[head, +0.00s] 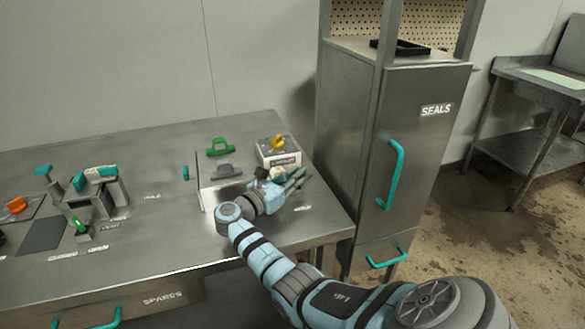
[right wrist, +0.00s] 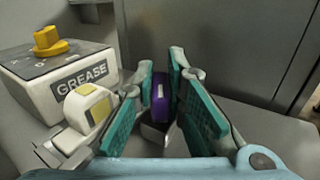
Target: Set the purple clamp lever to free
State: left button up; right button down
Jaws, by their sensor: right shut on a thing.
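The purple clamp lever (right wrist: 160,98) stands upright between the teal finger pads in the right wrist view, above a small metal base (right wrist: 155,133). My right gripper (right wrist: 161,92) is shut on it, with a pad on each side. In the head view my right gripper (head: 293,183) is low over the right end of the steel bench, and its own fingers hide the lever. The lever's position label cannot be read. My left gripper is out of view.
A box marked GREASE (right wrist: 70,85) with a yellow knob (right wrist: 50,43) stands left of the gripper, with a white-and-yellow part (right wrist: 90,108) close by. A green handle (head: 220,148) is farther left on the bench (head: 150,240). The SEALS cabinet (head: 425,150) rises at right.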

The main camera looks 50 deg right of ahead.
jog(key=c, duration=1.6)
grip_release()
jog(key=a, duration=1.2)
jog(key=shift+s, duration=0.1)
